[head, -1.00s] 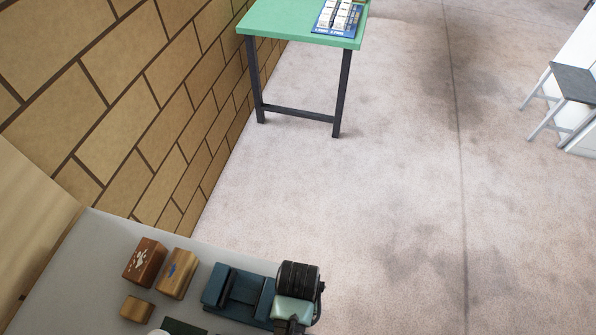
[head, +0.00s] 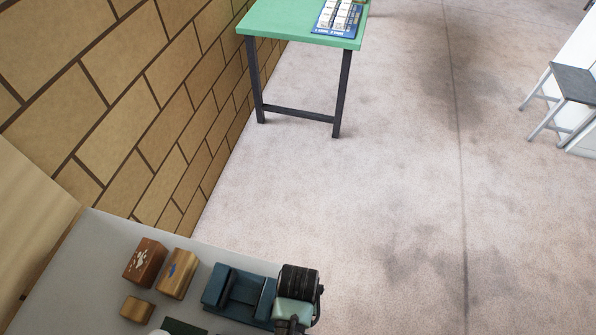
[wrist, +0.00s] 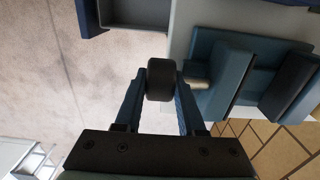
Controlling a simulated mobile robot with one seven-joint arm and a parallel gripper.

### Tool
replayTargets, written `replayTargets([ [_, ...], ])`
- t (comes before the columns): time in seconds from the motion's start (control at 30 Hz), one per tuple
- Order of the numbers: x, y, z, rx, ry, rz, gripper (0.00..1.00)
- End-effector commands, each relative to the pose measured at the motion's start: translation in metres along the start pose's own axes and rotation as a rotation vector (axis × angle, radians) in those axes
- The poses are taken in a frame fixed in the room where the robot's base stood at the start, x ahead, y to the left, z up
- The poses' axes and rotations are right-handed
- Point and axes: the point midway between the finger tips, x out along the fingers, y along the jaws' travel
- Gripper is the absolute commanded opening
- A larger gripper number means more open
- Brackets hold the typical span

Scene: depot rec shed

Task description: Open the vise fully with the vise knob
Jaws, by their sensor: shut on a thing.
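The blue vise (head: 222,285) sits near the right end of the grey bench, with a visible gap between its jaws. In the wrist view the vise (wrist: 232,85) is at the right, with a short pale rod running from it towards the knob. The dark round vise knob (wrist: 160,82) is between the two fingers of my gripper (wrist: 162,92), which is shut on it. In the head view my wrist covers the knob and the fingers.
Wooden boxes (head: 144,261) stand left of the vise on the grey bench (head: 75,275). A brick wall (head: 110,90) rises behind the bench. A green table (head: 285,22) stands farther off. Open floor lies right of the bench.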

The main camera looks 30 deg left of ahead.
Motion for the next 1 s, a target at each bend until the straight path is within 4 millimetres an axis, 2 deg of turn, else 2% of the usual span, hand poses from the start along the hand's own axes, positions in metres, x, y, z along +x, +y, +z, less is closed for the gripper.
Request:
replayTargets([
  [0.17, -0.0005, 0.0006, 0.0012, 0.001, 0.024, 0.001, 0.00],
  [0.5, 0.0001, 0.0005, 0.0024, 0.002, 0.184, 0.000, 0.00],
  [0.8, 0.0000, 0.0002, 0.0014, 0.001, 0.194, 0.000, 0.00],
  [0.83, 0.0000, 0.0002, 0.0013, 0.001, 0.194, 0.000, 0.40],
  [1.0, 0.0000, 0.0001, 0.0014, 0.001, 0.193, 0.000, 0.69],
])
